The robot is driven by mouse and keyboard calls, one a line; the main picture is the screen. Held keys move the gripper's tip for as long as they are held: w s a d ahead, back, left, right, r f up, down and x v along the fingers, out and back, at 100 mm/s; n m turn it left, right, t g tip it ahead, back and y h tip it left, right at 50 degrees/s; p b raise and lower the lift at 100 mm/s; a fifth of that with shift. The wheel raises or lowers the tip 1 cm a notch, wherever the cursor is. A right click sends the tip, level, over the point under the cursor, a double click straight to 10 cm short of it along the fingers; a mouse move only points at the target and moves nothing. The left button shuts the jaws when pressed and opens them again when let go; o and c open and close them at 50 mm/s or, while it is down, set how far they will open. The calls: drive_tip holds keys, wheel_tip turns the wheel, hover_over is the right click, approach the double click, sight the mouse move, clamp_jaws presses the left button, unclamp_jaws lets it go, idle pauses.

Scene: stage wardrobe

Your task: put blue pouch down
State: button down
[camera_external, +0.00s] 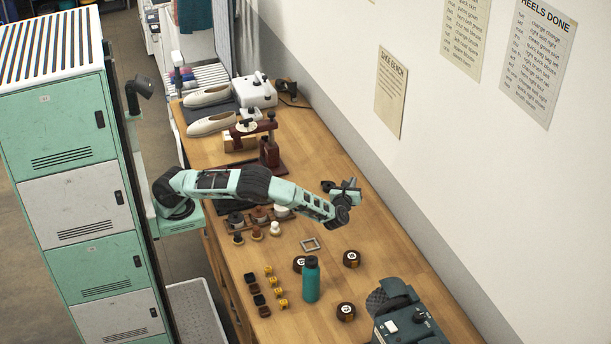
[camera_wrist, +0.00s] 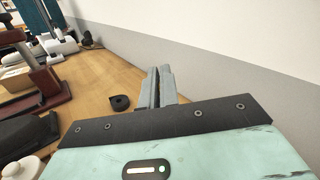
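I see no blue pouch in either view. My gripper (camera_external: 347,186) is over the far right part of the wooden bench, near the wall. In the wrist view its two grey fingers (camera_wrist: 161,86) stand close together, with no pouch showing between them. A small black roll (camera_wrist: 121,102) lies on the bench to the left of the fingers.
The wooden bench (camera_external: 340,225) holds a teal bottle (camera_external: 311,280), several dark round tins, a small square frame (camera_external: 310,244), a dark red press (camera_external: 269,150), pale shoes (camera_external: 208,95) and a dark machine (camera_external: 402,315). The wall borders its right side.

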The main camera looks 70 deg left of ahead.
drive_tip(key=w+a+f+m+b, duration=0.15)
drive_tip(key=w+a+b, duration=0.25)
drive_tip(key=a+b, duration=0.65)
drive_tip(key=w+a+f+b, duration=0.25)
drive_tip(key=a+b, duration=0.45)
drive_tip(key=a, duration=0.6)
drive_tip(key=s+a+r+m+t+b, duration=0.1)
drive_tip(key=s+a+r+b, duration=0.15)
drive_tip(key=a+b, duration=0.6)
drive_tip(key=s+a+r+b, duration=0.1)
drive_tip(key=s+a+b, duration=0.4)
drive_tip(key=a, duration=0.7)
drive_tip(key=shift+m+h, duration=0.25)
drive_tip(key=shift+h, duration=0.15)
drive_tip(key=f+b, duration=0.1)
drive_tip(key=f, duration=0.2)
drive_tip(key=f+b, duration=0.1)
drive_tip(key=f, duration=0.2)
drive_tip(key=w+f+b, duration=0.1)
drive_tip(key=f+b, duration=0.1)
drive_tip(key=f, duration=0.1)
drive_tip(key=shift+f, duration=0.2)
drive_tip(key=shift+r, duration=0.1)
drive_tip(key=shift+d, duration=0.1)
